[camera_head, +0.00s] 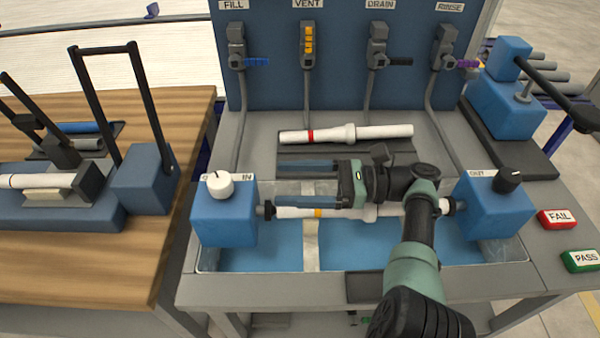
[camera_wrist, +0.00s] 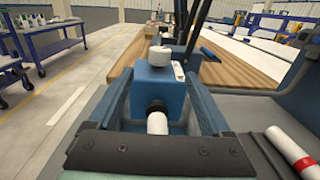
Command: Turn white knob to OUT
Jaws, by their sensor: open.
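The white knob (camera_head: 219,185) sits on top of the left blue block (camera_head: 225,222). The label IN shows to its right; the label on its left is mostly hidden behind the knob. I cannot clearly tell where the knob points. In the wrist view the white knob (camera_wrist: 160,57) stands straight ahead, above the blue block (camera_wrist: 158,84). My gripper (camera_head: 281,181) is open and empty. It lies level, fingers pointing left toward the knob, apart from it and above the basin. In the wrist view its two fingers (camera_wrist: 160,92) frame the block.
A white pipe with a yellow band (camera_head: 290,212) spans the basin beneath my gripper, between the blocks. The right block carries a black knob (camera_head: 508,178). Another white pipe with a red band (camera_head: 345,134) lies behind. Valves line the blue back panel (camera_head: 340,85). A clamp (camera_head: 140,175) stands left.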

